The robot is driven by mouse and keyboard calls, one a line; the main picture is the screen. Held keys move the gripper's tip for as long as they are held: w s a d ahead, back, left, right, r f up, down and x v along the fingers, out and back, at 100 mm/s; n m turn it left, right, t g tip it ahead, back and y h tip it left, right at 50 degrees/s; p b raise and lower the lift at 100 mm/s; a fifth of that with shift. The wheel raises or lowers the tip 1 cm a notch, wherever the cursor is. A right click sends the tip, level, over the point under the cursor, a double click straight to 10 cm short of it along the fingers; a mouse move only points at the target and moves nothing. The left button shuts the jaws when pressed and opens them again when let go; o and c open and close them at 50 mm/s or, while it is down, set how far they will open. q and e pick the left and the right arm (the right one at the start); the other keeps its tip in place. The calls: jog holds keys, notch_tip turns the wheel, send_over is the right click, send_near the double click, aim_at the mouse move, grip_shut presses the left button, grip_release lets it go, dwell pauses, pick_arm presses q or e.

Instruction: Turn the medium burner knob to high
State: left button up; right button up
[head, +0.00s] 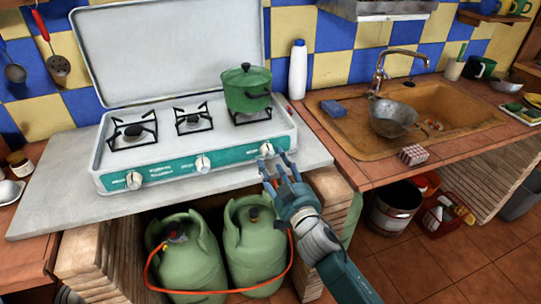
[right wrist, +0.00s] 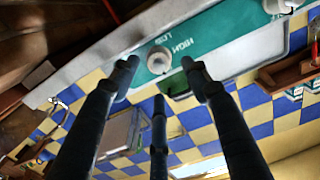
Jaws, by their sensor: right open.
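The white stove (head: 190,150) has three white knobs on its teal front panel: a left knob (head: 134,180), a middle knob (head: 202,163) and a right knob (head: 266,150). I cannot read which one is for the medium burner. My right gripper (head: 278,160) is open just in front of the right knob. In the right wrist view, its spread fingers (right wrist: 160,78) are around a white knob (right wrist: 158,61), with no clear contact. The word HIGH shows beside this knob. My left gripper is not in view.
A green pot (head: 246,90) stands on the right burner. Two green gas cylinders (head: 190,255) with an orange hose sit below the counter. A white bottle (head: 298,70) stands right of the stove, and a sink (head: 445,105) is further right. Free counter (head: 70,180) shows left of the stove.

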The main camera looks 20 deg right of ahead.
aim_at(270, 155)
jog(key=shift+w+a, duration=0.1)
jog(key=shift+w, duration=1.9)
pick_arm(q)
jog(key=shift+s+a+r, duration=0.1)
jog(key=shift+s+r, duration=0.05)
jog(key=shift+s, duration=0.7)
pick_arm(e)
jog(key=c, duration=1.1)
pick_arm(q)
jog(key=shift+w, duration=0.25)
pick_arm(e)
jog(key=shift+r+n, duration=0.1)
jog(key=shift+n, duration=0.3)
jog(key=shift+c, duration=0.2)
